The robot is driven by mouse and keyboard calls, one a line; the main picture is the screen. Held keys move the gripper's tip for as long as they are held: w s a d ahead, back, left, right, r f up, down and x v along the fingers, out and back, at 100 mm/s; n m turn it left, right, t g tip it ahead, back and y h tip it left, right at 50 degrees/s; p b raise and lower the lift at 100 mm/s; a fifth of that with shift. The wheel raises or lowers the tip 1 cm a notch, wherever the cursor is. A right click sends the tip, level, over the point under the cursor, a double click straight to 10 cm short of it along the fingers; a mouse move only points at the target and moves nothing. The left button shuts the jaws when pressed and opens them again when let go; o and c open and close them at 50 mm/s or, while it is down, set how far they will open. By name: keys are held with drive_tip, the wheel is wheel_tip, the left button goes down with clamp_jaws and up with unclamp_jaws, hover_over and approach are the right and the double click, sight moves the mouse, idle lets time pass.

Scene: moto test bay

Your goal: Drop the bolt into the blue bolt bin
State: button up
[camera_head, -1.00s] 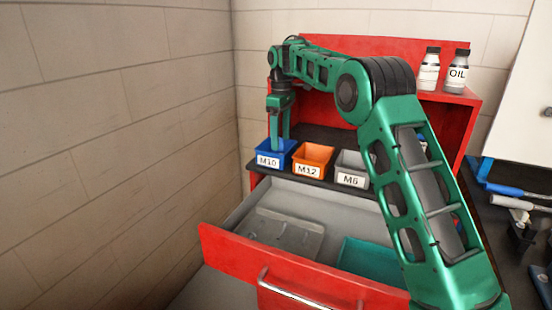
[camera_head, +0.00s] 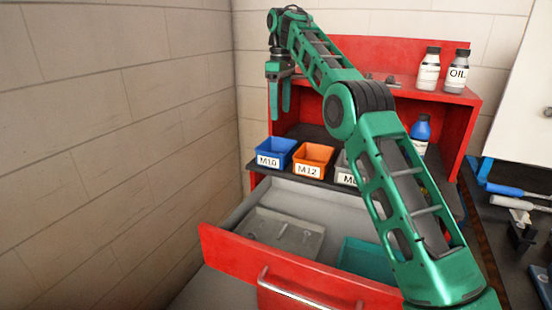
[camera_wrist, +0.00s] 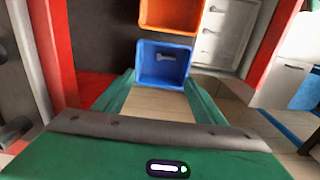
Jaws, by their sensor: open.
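The blue bolt bin (camera_head: 276,156), labelled M10, stands at the left end of the dark shelf. In the wrist view the blue bin (camera_wrist: 147,75) lies below my gripper, and a small grey bolt (camera_wrist: 165,57) lies inside it. My gripper (camera_head: 280,112) is raised well above the bin, pointing down, with its two green fingers apart. The wrist view shows the fingers (camera_wrist: 160,82) open with nothing between them.
An orange M12 bin (camera_head: 313,160) and a partly hidden grey bin (camera_head: 345,178) stand to the right. Below, the red drawer (camera_head: 290,268) is open, holding a grey tray (camera_head: 262,240) with small parts and a teal tray (camera_head: 365,262). Bottles (camera_head: 429,70) stand on top.

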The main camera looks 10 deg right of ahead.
drive_tip(key=shift+r, duration=0.5)
drive_tip(key=s+d+r+m, duration=0.3)
drive_tip(key=s+d+m, duration=0.3)
drive_tip(key=s+d, duration=0.55)
drive_tip(key=s+d+f+m, duration=0.3)
drive_tip(key=s+d+m, duration=0.1)
drive_tip(key=s+d, duration=0.8)
drive_tip(key=s+f+m, duration=0.2)
drive_tip(key=s+f, duration=0.4)
drive_tip(key=s, duration=0.5)
drive_tip(key=s+d+f+m, duration=0.1)
drive_tip(key=s+f+m, duration=0.2)
drive_tip(key=s+f, duration=0.3)
drive_tip(key=s+f+m, duration=0.2)
drive_tip(key=s+f, duration=0.4)
drive_tip(key=s, duration=1)
drive_tip(key=shift+d+f+m, duration=0.15)
drive_tip(key=shift+d+m, duration=0.15)
drive_tip(key=shift+d, duration=0.05)
